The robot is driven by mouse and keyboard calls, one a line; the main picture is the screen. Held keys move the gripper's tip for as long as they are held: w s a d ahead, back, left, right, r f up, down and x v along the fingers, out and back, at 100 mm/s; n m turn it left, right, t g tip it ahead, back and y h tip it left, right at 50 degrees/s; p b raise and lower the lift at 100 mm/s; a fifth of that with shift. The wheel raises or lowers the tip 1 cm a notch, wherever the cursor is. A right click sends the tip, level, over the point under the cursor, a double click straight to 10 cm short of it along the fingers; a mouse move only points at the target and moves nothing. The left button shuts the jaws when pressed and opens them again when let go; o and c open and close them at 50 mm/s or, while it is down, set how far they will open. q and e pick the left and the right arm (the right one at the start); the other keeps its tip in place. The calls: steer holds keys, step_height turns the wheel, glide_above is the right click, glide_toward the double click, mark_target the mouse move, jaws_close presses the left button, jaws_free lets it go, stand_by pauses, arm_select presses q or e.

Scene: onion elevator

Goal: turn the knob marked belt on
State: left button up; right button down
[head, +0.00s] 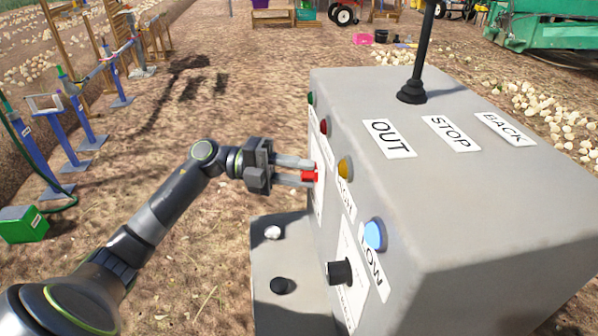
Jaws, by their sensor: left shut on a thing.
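A grey control box (480,200) stands at the right, with knobs and buttons on its left-facing panel. My left gripper (308,177) reaches in from the left and is shut on a small red knob (310,176) at that panel. The fingers are level and cover part of the knob, and the label behind it is hidden. No word "belt" can be read from here. A black knob (339,272) sits lower on the same panel, nearer to me, beside a label partly hidden by the viewing angle. My right gripper is not in view.
The panel also has a blue button (375,234), a yellow one (345,168) and a red one (323,126). A black lever (413,85) rises from the top beside OUT, STOP and BACK labels. A lower ledge (262,262) juts out below the gripper.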

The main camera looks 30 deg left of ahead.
arm_select(q)
steer(key=o, duration=1)
steer(key=shift+a, duration=0.1)
steer(key=b+v, duration=0.3)
steer(key=v, duration=1.4)
steer(key=shift+a, duration=0.15)
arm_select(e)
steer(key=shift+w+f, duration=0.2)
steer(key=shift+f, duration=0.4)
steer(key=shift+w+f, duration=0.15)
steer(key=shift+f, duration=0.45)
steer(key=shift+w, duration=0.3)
